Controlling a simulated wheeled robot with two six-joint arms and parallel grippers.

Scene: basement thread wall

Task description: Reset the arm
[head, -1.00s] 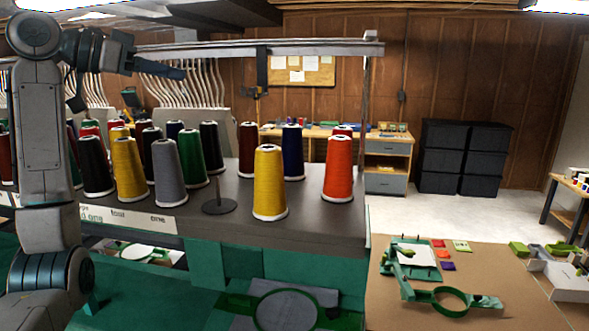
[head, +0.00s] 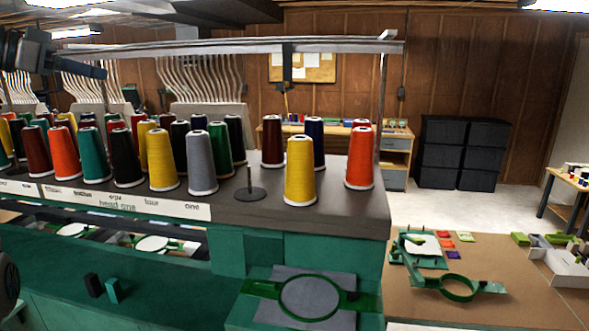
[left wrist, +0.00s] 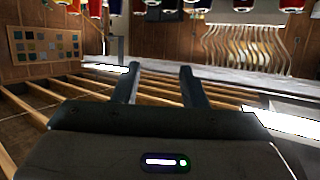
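My left gripper (head: 85,69) is at the top left of the head view, raised above the thread cones and partly cut off by the frame edge. In the left wrist view its two fingers (left wrist: 158,84) stand apart with nothing between them. That view is upside down, with cones along its top edge and ceiling beams below. My right gripper is not in view.
Thread cones stand in rows on the machine top (head: 330,212), among them a front yellow cone (head: 300,170) and an orange cone (head: 360,157). A bare spindle (head: 250,190) stands there. A metal rail (head: 250,46) runs above. A brown table (head: 420,300) is at right.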

